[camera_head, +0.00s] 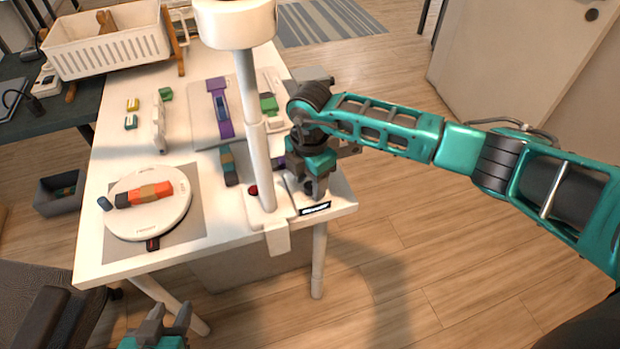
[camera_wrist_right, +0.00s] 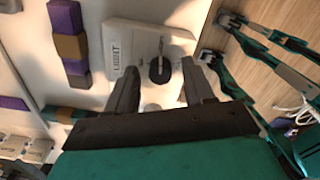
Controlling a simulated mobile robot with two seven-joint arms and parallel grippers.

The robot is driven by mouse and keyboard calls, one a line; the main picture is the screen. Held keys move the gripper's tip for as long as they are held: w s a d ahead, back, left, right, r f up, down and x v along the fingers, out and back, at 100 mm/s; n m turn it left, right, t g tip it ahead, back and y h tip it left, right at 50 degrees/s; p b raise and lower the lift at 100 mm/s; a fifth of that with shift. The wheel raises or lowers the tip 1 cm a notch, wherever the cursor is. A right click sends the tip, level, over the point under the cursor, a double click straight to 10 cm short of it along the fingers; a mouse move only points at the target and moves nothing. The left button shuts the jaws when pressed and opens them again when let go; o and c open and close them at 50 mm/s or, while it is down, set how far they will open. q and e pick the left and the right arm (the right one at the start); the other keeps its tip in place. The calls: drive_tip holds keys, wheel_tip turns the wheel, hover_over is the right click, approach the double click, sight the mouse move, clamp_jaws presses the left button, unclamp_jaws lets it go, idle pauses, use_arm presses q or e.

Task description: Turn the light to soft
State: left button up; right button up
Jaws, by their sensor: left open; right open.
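The light control is a white panel (camera_wrist_right: 135,38) marked LIGHT, with a round dark knob (camera_wrist_right: 160,72), in the right wrist view. A dark pointer mark shows at the knob; I cannot read any setting. In the head view the panel is mostly hidden under my right gripper (camera_head: 317,188), at the table's front right corner. That gripper points down, open, its fingers on either side of the knob in the right wrist view (camera_wrist_right: 159,82); I cannot tell if they touch it. My left gripper (camera_head: 168,318) is open and empty, low in front of the table.
A white lamp post (camera_head: 252,110) with a round head (camera_head: 235,22) stands just left of my right gripper. A round white plate (camera_head: 150,215) holds an orange and dark block piece (camera_head: 145,194). A white basket (camera_head: 105,45) is at the back left. Floor right of the table is clear.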

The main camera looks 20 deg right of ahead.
sight(310, 185)
wheel_tip(310, 185, up, 13)
idle(0.6)
idle(0.3)
